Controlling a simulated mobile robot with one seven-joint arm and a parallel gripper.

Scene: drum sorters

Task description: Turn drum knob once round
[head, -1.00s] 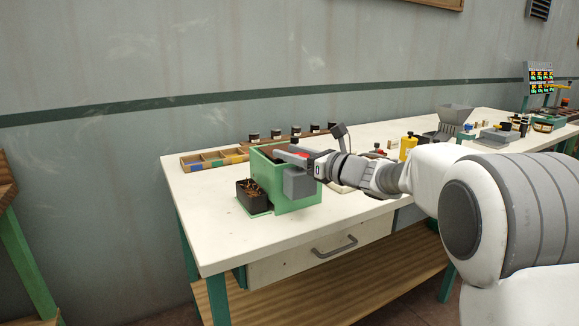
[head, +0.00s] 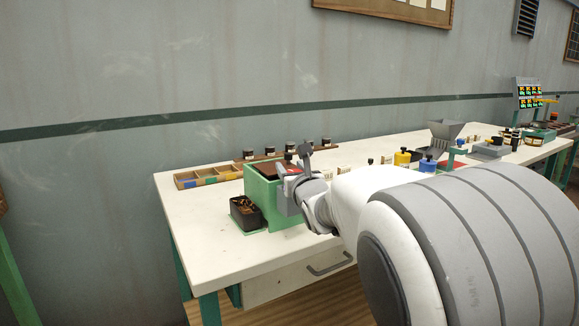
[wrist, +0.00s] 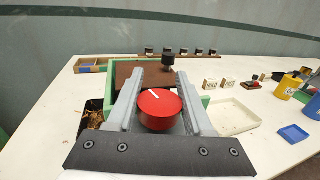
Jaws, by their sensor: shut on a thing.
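The drum sorter is a green box (head: 259,184) with a brown top, standing on the white workbench at its left part. Its red drum knob (wrist: 160,110) has a white line that points to the upper left in the wrist view. My gripper (wrist: 162,100) is shut on the knob, one grey finger on each side.
A divided wooden tray (head: 206,178) and a rail with several dark-capped jars (head: 290,149) stand behind the box. A pale tray (wrist: 232,117), a blue dish (wrist: 293,133) and a yellow container (wrist: 288,85) stand to the right. The bench front is clear.

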